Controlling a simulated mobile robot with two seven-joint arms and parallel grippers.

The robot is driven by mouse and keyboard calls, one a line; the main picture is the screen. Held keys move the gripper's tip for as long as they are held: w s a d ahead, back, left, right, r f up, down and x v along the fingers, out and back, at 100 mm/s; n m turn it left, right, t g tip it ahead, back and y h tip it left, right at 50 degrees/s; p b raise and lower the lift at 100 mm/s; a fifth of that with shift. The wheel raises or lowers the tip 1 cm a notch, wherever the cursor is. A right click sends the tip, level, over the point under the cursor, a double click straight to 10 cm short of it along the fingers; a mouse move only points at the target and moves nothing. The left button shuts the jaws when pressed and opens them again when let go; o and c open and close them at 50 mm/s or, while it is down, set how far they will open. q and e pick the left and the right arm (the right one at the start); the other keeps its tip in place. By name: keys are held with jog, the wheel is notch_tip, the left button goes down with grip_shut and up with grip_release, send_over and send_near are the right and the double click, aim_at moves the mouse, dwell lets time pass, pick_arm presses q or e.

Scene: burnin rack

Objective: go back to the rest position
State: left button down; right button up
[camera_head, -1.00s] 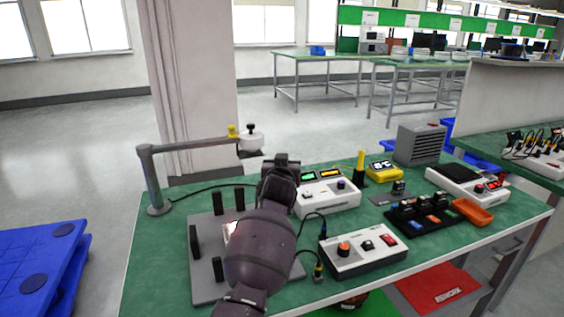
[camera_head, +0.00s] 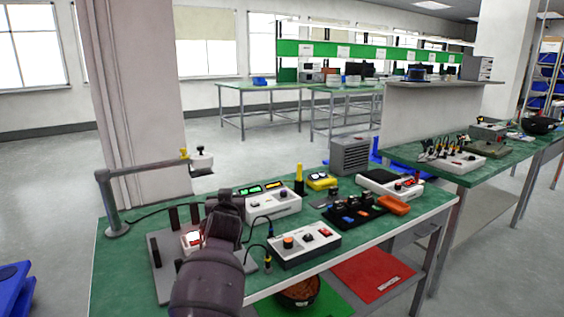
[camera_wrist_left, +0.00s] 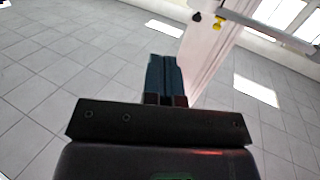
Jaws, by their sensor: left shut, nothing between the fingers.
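My left arm reaches up from the bottom of the head view over the left part of the green bench (camera_head: 120,270). My left gripper shows in the left wrist view (camera_wrist_left: 163,72), its two dark fingers together with nothing between them. Behind the fingers are the tiled floor and a pale pillar. My arm hides part of the grey plate (camera_head: 163,277) with black posts. My right gripper is not in view.
A jointed lamp-like arm (camera_head: 112,205) stands at the bench's left edge. White control boxes (camera_head: 300,250), a black tray (camera_head: 352,214), an orange tray (camera_head: 394,204) and a grey vented box (camera_head: 350,156) stand on the bench. A blue pallet (camera_head: 14,285) lies on the floor at left.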

pick_arm(q)
jog(key=s+r+m+t+h, duration=0.2)
jog(key=s+r, duration=0.3)
jog(key=s+a+f+g+p, duration=0.2)
jog(key=s+a+f, duration=0.2)
jog(key=s+f, duration=0.6)
jog(key=s+a+f+g+p, duration=0.2)
jog(key=s+f, duration=0.9)
jog(key=s, duration=1.2)
jog(key=s+a+f+g+p, duration=0.1)
jog(key=s+a+f+g, duration=0.3)
jog(key=s+f, duration=0.6)
jog(key=s+a, duration=0.2)
jog(key=s, duration=0.5)
jog(key=shift+s+a+f+m+p, duration=0.2)
jog(key=shift+s+a+m+p, duration=0.1)
jog(key=shift+a+p, duration=0.1)
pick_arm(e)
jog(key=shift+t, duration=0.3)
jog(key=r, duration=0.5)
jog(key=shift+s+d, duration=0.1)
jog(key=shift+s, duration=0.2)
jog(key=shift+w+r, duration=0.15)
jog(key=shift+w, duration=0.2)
